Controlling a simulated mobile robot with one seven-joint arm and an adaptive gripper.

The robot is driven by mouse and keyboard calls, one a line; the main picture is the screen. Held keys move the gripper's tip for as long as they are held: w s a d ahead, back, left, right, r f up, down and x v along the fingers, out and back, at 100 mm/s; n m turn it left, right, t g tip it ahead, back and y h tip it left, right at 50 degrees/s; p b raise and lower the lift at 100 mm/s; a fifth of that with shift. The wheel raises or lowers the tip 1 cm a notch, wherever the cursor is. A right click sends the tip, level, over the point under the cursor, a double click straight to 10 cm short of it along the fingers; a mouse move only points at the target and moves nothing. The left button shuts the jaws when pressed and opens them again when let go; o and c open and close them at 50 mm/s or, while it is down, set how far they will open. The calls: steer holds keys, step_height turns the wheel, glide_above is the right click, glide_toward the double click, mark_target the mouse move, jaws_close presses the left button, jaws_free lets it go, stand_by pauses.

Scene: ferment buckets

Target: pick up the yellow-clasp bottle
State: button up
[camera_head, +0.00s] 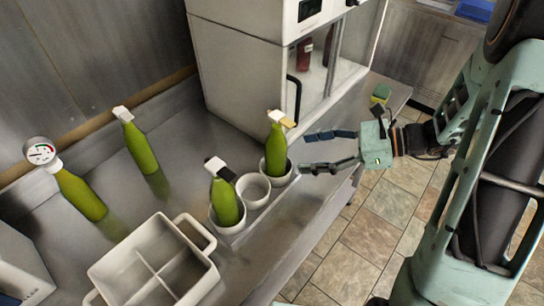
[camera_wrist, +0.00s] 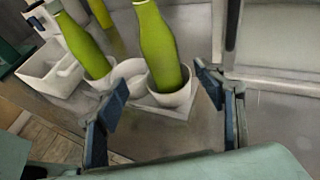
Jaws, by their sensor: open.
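The yellow-clasp bottle (camera_head: 276,150) is green with a yellow clasp at its top. It stands in the right-hand cup of a white holder (camera_head: 254,188) on the metal counter. In the wrist view the same bottle (camera_wrist: 161,45) stands in its cup between my finger tips, farther out, with its top cut off. My gripper (camera_head: 308,151) is open and empty, just right of the bottle, fingers pointing at it. It also shows in the wrist view (camera_wrist: 160,95), with a blue-padded finger on each side. I see no contact with the bottle.
A green bottle with a black clasp (camera_head: 226,200) stands in the holder's left cup; the middle cup is empty. Two more green bottles, one with a gauge (camera_head: 80,193), one with a white top (camera_head: 140,146), stand behind. A divided white crate (camera_head: 158,262) is in front. A cabinet (camera_head: 240,68) stands behind.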

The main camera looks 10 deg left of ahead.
mark_target(276, 154)
steer(key=p+x, duration=0.1)
steer(key=x, duration=0.8)
steer(key=shift+w+a, duration=0.15)
steer(key=shift+a, duration=0.05)
jaws_close()
